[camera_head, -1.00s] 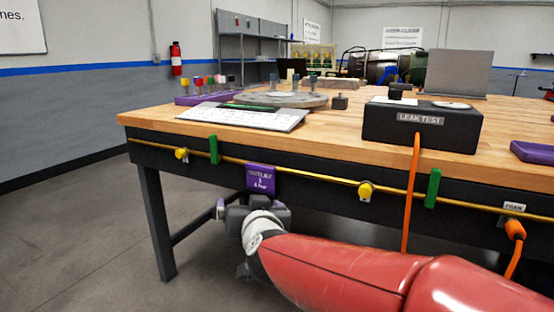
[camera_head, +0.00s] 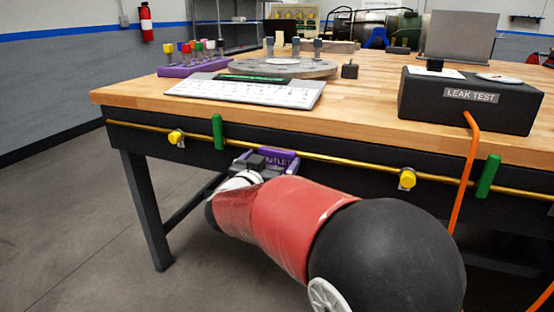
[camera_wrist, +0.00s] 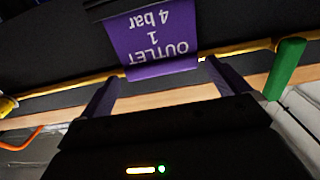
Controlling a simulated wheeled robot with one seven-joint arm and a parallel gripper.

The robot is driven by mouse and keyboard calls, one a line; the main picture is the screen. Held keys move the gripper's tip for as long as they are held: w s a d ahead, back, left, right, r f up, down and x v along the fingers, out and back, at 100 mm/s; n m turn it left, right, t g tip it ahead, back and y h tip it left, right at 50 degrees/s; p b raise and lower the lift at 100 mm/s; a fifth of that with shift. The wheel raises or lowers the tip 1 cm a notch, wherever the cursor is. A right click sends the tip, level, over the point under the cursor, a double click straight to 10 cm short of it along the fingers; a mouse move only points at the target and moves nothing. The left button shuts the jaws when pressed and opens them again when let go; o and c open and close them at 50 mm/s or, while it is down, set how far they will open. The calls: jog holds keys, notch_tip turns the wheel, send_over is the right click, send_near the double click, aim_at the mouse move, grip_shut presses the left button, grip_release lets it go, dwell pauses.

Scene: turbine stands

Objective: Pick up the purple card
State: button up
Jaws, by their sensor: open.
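The purple card (camera_head: 283,156) hangs at the front of the workbench, by the yellow pipe. In the head view my gripper (camera_head: 262,163) covers its lower part. In the wrist view the card (camera_wrist: 158,42) appears upside down and reads "OUTLET 1 4 bar". A dark bar (camera_wrist: 108,8) crosses its edge at the top of that view. My gripper (camera_wrist: 160,72) is open, with purple fingers spread to either side of the card's near edge. I cannot tell whether the card reaches between the fingertips. Nothing is held.
The yellow pipe (camera_head: 345,164) runs along the bench front, with green brackets (camera_head: 218,132) and yellow valve knobs (camera_head: 407,179). An orange hose (camera_head: 463,180) hangs from the black leak test box (camera_head: 455,108). A keyboard (camera_head: 248,91) lies on the bench top.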

jog(key=shift+x, duration=0.95)
jog(key=c, duration=0.7)
jog(key=shift+r, duration=0.1)
